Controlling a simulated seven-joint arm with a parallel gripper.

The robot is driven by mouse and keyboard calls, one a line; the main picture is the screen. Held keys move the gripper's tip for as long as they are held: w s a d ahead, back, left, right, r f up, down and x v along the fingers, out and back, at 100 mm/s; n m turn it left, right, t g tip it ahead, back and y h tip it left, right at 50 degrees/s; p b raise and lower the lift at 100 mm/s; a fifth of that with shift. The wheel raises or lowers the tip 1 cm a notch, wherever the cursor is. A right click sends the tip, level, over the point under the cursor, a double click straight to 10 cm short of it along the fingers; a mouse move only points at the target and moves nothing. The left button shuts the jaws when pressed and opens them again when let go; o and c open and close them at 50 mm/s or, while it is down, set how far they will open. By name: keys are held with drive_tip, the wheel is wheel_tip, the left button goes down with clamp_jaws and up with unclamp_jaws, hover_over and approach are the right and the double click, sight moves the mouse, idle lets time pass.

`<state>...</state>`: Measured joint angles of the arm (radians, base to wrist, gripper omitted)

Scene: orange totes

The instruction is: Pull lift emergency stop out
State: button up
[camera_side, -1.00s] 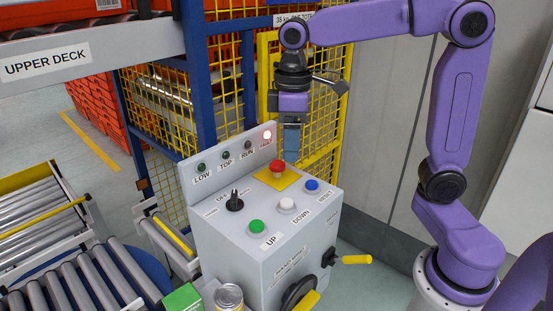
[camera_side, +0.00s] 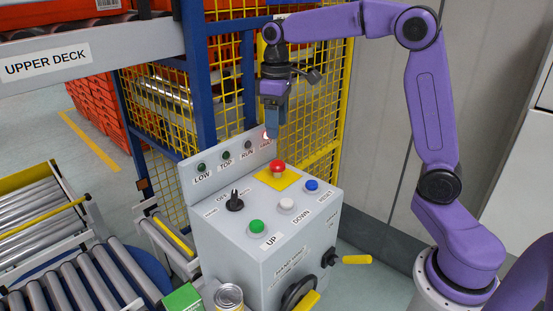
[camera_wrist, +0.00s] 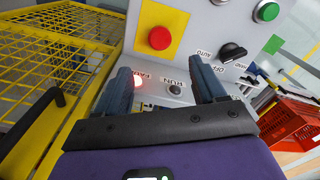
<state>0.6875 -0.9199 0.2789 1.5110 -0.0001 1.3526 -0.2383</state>
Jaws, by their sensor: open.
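The emergency stop is a red mushroom button (camera_side: 277,167) on a yellow square plate (camera_side: 264,181) at the back of the grey control box's top. In the wrist view the red button (camera_wrist: 160,38) is at the top, beyond my fingertips. My gripper (camera_side: 273,134) is above and behind the button in the side view, pointing down near the lamp panel. In the wrist view its two blue-grey fingers (camera_wrist: 164,82) are apart with nothing between them. The red FAULT lamp (camera_side: 266,136) is lit, partly covered by a finger. I cannot tell whether the button is pressed in.
The box (camera_side: 262,246) also carries a black selector knob (camera_side: 234,201), a green UP button (camera_side: 257,226), a white DOWN button (camera_side: 287,204) and a blue RESET button (camera_side: 312,184). The upright lamp panel (camera_side: 230,158) and yellow mesh fence (camera_side: 324,110) stand close to my gripper.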

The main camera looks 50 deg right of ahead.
sight(277, 163)
wheel_tip(277, 163, down, 11)
drive_tip(key=shift+r, duration=0.1)
idle(0.3)
